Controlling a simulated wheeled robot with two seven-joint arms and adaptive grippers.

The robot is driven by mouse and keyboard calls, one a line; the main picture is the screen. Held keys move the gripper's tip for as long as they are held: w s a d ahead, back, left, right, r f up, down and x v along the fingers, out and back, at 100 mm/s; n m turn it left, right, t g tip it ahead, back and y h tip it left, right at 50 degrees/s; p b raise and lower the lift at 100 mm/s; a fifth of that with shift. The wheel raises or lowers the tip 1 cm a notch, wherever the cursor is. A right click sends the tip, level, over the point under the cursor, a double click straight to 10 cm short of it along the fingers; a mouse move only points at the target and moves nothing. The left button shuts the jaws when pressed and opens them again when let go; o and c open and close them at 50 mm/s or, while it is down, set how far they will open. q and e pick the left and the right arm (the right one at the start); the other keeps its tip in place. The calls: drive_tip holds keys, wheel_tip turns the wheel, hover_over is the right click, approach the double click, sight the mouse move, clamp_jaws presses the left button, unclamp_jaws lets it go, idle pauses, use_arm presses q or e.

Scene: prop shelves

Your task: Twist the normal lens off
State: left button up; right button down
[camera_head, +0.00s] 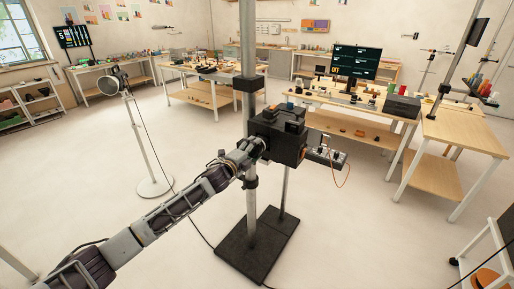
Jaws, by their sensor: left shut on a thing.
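A boxy black camera (284,141) is mounted on an upright grey pole in the middle of the head view. My left arm comes in from the lower left and reaches the camera's left side. My left gripper (257,146) is shut at that side, where the normal lens would be. The gripper covers the lens, so its outline and how it sits on the camera cannot be made out. My right gripper is not in view.
The pole (250,205) stands on a black floor plate (258,246). A small box with an orange cable (328,155) hangs at the camera's right. A round-based lamp stand (154,186) is at left. Workbenches (350,105) line the back; the pale floor between is mostly clear.

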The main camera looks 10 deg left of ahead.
use_arm(q)
drive_tip(key=shift+s+a, duration=0.2)
drive_tip(key=shift+s, duration=0.4)
idle(0.6)
drive_tip(key=shift+v, duration=1.05)
drive_tip(key=shift+s, duration=0.2)
drive_tip(key=shift+v, duration=1.8)
drive_tip(key=shift+r, duration=0.1)
drive_tip(key=s+m, duration=0.1)
drive_tip(key=m, duration=0.5)
drive_tip(key=s+a+m, duration=0.1)
drive_tip(key=m, duration=0.5)
drive_tip(key=s+m, duration=0.1)
drive_tip(key=m, duration=0.5)
drive_tip(key=shift+s+a, duration=0.25)
drive_tip(key=shift+s, duration=0.1)
